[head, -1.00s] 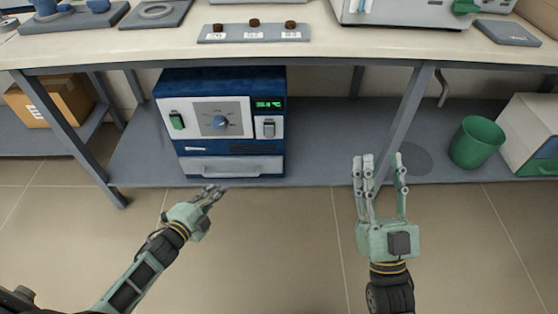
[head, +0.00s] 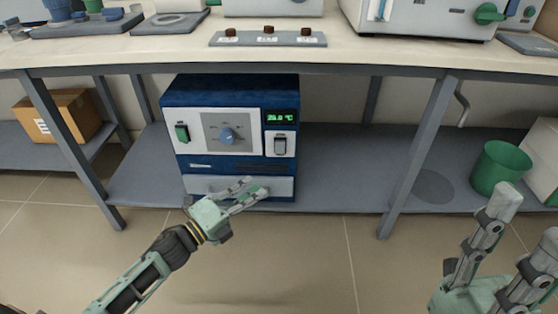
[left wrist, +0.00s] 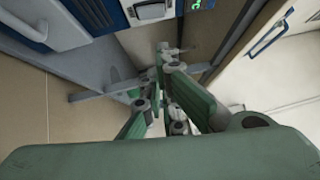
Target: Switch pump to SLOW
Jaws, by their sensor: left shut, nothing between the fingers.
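A blue box-shaped unit (head: 230,90) with a pale front stands on the shelf under the bench. I cannot read a SLOW label or tell which part is the pump's control. My left gripper (head: 262,190) is shut and empty, in front of the unit's lower handle panel, below the switches. It also shows in the left wrist view (left wrist: 168,58). My right gripper (head: 522,214) is open and empty at the lower right.
The bench edge (head: 350,69) overhangs the unit, and a bench leg (head: 418,150) stands to its right. A green bin (head: 498,168) stands on the shelf further right. A cardboard box (head: 62,117) is at the left. The shelf right of the unit is clear.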

